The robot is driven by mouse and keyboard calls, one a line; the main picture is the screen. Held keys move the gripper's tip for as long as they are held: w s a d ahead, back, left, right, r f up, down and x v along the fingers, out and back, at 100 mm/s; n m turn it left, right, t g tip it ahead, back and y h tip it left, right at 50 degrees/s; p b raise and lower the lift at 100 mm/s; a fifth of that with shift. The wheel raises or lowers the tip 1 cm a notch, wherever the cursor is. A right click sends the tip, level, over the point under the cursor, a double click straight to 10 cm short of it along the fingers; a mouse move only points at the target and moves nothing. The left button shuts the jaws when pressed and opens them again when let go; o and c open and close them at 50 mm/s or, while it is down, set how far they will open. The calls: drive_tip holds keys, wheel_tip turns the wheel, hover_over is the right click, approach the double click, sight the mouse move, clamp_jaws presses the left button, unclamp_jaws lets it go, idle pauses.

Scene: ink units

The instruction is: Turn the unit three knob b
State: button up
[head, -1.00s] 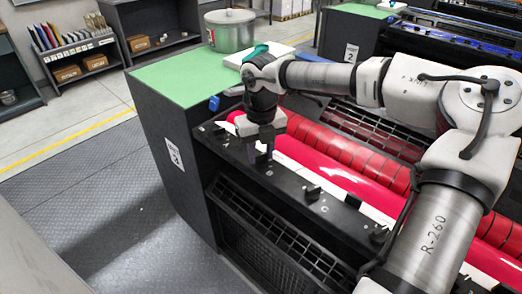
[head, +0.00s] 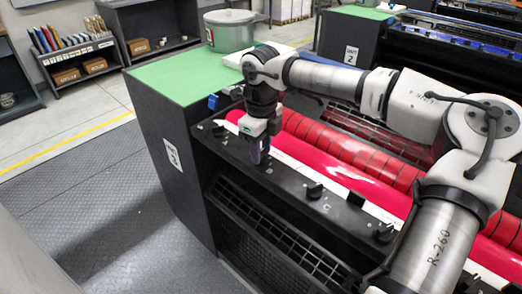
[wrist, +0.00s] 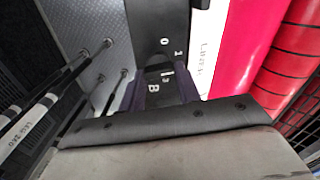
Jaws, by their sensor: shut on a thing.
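The unit three panel (head: 290,182) is a long black strip with small black knobs, in front of a red roller. My gripper (head: 258,151) points down at the panel's left part, its purple-padded fingers at the knob marked B. In the wrist view my gripper (wrist: 165,92) has a purple pad on either side of the dark knob b (wrist: 180,90). White marks 0, 1 and B show on the panel around it. The gripper is shut on knob b, which is mostly hidden in the head view, so its exact angle is unclear.
Other knobs (head: 314,190) stand along the strip to the right. A green-topped cabinet (head: 178,82) with a unit 3 label stands at left, with a metal pot (head: 230,32) on it. Red rollers (head: 330,140) lie close behind the panel. The grated floor (head: 110,190) is clear.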

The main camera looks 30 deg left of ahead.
drive_tip(key=shift+n, duration=1.3)
drive_tip(key=shift+w, duration=0.1)
drive_tip(key=o, duration=1)
drive_tip(key=shift+r+b, duration=0.1)
drive_tip(key=shift+b, duration=0.2)
wheel_tip(320, 180, up, 14)
drive_tip(key=shift+f+b, duration=0.15)
drive_tip(key=shift+b, duration=0.85)
